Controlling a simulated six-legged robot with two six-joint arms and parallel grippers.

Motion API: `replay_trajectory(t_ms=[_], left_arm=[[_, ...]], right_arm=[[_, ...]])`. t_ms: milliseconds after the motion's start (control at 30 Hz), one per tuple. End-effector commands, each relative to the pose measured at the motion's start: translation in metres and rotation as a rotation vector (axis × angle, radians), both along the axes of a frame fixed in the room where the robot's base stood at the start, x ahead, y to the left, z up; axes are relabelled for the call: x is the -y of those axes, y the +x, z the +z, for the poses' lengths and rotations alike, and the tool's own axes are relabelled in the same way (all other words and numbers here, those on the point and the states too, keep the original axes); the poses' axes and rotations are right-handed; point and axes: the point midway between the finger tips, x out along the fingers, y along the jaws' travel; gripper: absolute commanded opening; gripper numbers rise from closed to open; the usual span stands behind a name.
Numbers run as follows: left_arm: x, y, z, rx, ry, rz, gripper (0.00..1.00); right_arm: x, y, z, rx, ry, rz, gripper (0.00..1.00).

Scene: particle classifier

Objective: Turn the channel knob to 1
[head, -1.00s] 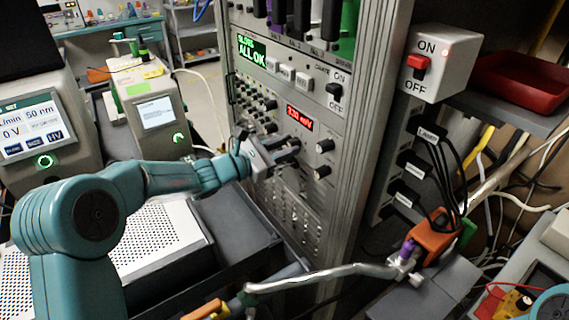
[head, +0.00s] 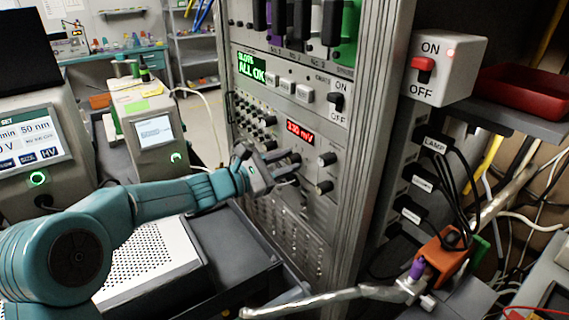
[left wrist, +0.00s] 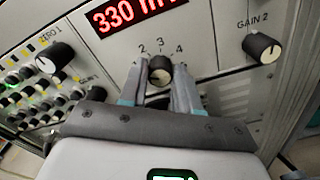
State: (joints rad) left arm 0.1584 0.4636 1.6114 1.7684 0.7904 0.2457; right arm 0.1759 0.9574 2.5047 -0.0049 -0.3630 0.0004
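The channel knob (left wrist: 159,75) is a small dark knob with a light mark, on the rack's front panel below the red display. The numbers 2, 3 and 4 show around it; no 1 is visible. My left gripper (left wrist: 158,72) has one finger on each side of the knob, with small gaps seeming to show at the tips. In the head view my left gripper (head: 292,168) is at the panel just below the red display (head: 300,133) and hides the knob. The display reads 330 mV in the left wrist view (left wrist: 135,14). My right gripper is not in view.
The GAIN 2 knob (left wrist: 262,47) is to the right and another knob (left wrist: 54,58) to the left. A lamp switch box (head: 446,66) is on the rack's right side. A silver arm-like rod (head: 330,298) crosses the lower front.

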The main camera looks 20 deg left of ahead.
Motion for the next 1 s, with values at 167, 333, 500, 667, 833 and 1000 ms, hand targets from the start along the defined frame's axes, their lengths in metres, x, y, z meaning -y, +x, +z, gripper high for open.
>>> replay_trajectory(t_ms=[167, 333, 500, 667, 833, 1000], left_arm=[[0.0, 0.0, 0.001, 0.001, -0.001, 0.0, 0.55], [0.0, 0.0, 0.0, -0.001, -0.001, 0.0, 0.55], [-0.011, -0.012, -0.001, 0.0, 0.0, 0.002, 0.55], [-0.035, -0.042, -0.001, -0.001, -0.001, 0.006, 0.55], [-0.064, -0.078, -0.001, 0.0, 0.0, 0.006, 0.55], [-0.086, -0.108, 0.0, 0.001, 0.001, 0.004, 0.55]], right_arm=[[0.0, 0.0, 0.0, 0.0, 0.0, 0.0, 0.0], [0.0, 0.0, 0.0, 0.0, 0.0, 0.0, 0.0], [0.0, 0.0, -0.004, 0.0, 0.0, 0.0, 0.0], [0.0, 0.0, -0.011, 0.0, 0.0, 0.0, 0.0], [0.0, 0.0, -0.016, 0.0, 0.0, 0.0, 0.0], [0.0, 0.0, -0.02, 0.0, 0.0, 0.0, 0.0]])
